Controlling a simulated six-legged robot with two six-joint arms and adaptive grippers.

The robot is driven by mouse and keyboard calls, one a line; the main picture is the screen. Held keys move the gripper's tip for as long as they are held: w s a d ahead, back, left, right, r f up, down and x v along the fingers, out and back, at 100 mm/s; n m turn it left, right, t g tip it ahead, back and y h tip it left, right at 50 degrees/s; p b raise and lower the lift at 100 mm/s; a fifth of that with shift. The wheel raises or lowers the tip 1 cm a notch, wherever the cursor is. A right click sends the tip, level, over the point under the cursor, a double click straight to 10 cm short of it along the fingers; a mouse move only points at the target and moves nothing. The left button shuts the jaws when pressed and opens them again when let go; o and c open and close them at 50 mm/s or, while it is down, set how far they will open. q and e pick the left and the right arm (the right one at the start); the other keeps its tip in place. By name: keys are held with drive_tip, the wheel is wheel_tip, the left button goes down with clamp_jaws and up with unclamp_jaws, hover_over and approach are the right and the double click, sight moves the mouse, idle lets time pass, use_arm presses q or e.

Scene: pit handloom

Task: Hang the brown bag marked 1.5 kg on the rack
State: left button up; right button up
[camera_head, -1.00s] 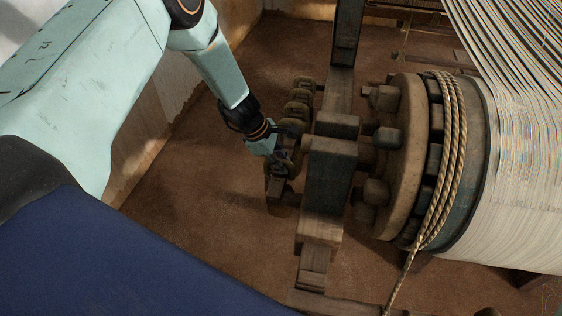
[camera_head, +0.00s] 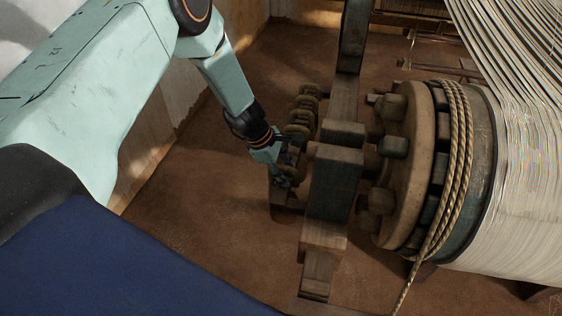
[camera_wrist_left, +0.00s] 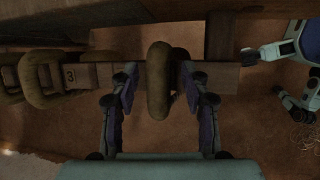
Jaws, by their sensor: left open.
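My left gripper (camera_head: 280,168) reaches down to the near end of the wooden rack, left of the loom's big roller. In the left wrist view, my left gripper (camera_wrist_left: 160,88) is open, with a finger on each side of a brown ring-shaped bag (camera_wrist_left: 159,68). This bag hangs around the rack bar (camera_wrist_left: 219,78); no weight mark is readable on it. In the head view it is mostly hidden by the gripper. I cannot tell whether the fingers touch it. My right gripper does not show in the head view.
Several other brown ring bags (camera_head: 302,113) hang farther along the rack; they also show at left in the wrist view (camera_wrist_left: 42,80), beside a label "3". A wooden post (camera_head: 334,183) and the roped roller (camera_head: 410,165) stand close on the right. Bare floor (camera_head: 205,205) lies left.

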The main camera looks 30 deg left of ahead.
use_arm(q)
drive_tip(key=v, duration=1.2)
drive_tip(key=shift+w+d, duration=0.1)
drive_tip(key=s+d+f+m+t+y, duration=0.1)
drive_tip(key=s+d+f+m+y, duration=0.3)
drive_tip(key=s+f+m, duration=0.9)
drive_tip(key=s+d+f+m+g, duration=0.1)
drive_tip(key=s+d+m+g, duration=0.1)
drive_tip(key=s, duration=0.8)
drive_tip(key=s+d+f+m+g, duration=0.2)
drive_tip(key=s+m, duration=0.3)
drive_tip(key=s, duration=0.6)
drive_tip(key=shift+f, duration=0.3)
